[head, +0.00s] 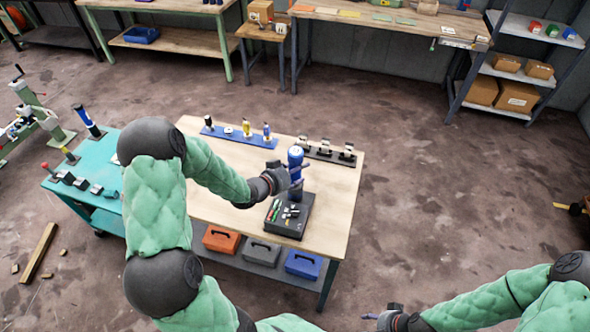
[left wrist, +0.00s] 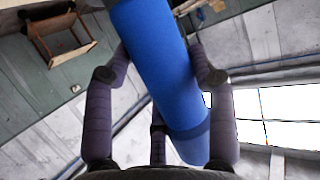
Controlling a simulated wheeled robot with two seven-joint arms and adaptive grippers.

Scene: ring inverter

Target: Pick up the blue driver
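The blue driver (head: 295,157) is a thick blue cylinder, roughly upright, over the back of the black tray (head: 287,229) on the wooden table. My left gripper (head: 293,179) is at it from the left. In the left wrist view the driver (left wrist: 160,65) passes between the dark fingers of the left gripper (left wrist: 163,62), which close against both its sides. My right gripper (head: 382,316) is low at the bottom right, away from the table, too small to read.
The wooden table (head: 230,200) also bears a blue tool rack (head: 238,137) and a dark rack (head: 328,154) at the back. Several toolboxes sit on its lower shelf. A teal cart (head: 100,158) adjoins on the left.

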